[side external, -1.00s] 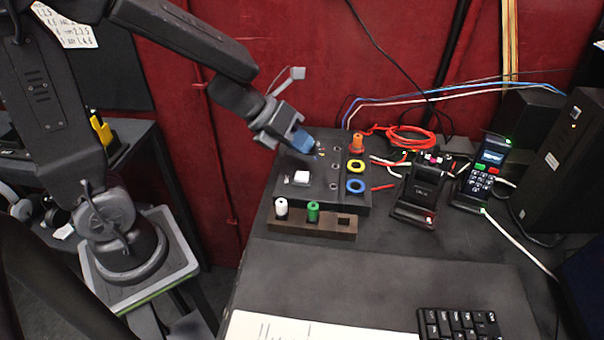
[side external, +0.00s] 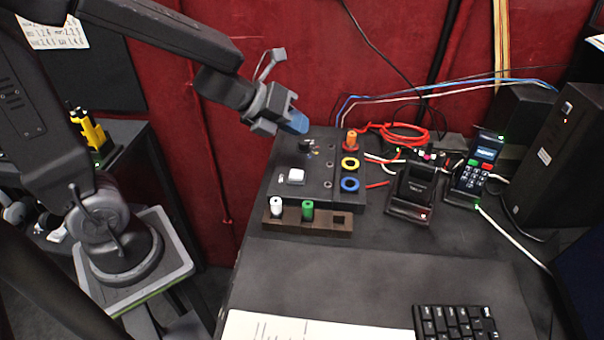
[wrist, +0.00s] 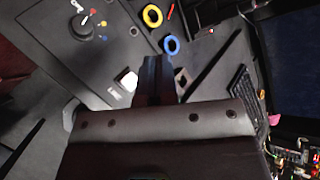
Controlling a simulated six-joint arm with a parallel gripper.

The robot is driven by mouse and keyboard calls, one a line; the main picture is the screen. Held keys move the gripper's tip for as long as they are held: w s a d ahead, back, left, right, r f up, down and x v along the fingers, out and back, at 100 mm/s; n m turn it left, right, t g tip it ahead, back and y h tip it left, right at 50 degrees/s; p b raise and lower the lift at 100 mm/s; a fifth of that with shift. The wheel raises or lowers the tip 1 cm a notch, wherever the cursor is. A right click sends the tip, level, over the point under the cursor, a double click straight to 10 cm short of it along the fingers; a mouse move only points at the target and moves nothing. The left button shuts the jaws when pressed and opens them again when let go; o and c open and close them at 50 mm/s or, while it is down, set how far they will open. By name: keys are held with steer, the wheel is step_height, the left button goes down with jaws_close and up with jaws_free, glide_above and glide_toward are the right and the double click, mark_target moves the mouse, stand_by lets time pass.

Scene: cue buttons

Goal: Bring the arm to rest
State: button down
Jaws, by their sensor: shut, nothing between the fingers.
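My gripper (side external: 296,121) is shut and empty, with blue fingertips. In the side view it hangs in the air above the back left part of the dark button box (side external: 318,190), apart from it. The wrist view shows the shut fingers (wrist: 154,76) pointing over the box. The box bears a white square button (side external: 296,176), a black knob (side external: 306,145), a yellow ring (side external: 349,164) and a blue ring (side external: 349,184). An orange spool (side external: 351,140) stands at its back right.
A brown rack (side external: 325,228) in front of the box holds a white spool (side external: 277,206) and a green spool (side external: 308,210); its right slot is empty. A handset (side external: 476,166), a red cable coil (side external: 395,134) and a keyboard (side external: 456,324) are to the right. The front mat (side external: 380,275) has clear room.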

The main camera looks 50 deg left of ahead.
steer(key=s+a+r+n+t+y, duration=0.1)
steer(key=s+a+r+n+y, duration=0.2)
steer(key=n, duration=0.6)
steer(key=s+a+r+n+t+y, duration=0.15)
steer(key=r+n+y, duration=0.25)
steer(key=n, duration=0.5)
steer(key=s+d+n+g+h, duration=0.1)
steer(key=s+d+n+g, duration=0.1)
steer(key=s+n, duration=0.4)
steer(key=s+d+f+n+g+h, duration=0.1)
steer(key=s+d+n+g, duration=0.2)
steer(key=s+n+g, duration=0.1)
steer(key=s+n, duration=0.1)
steer(key=n, duration=0.1)
steer(key=shift+s+d+f+n+h, duration=0.25)
steer(key=shift+s+d+n+h, duration=0.05)
steer(key=shift+s+d+h, duration=0.1)
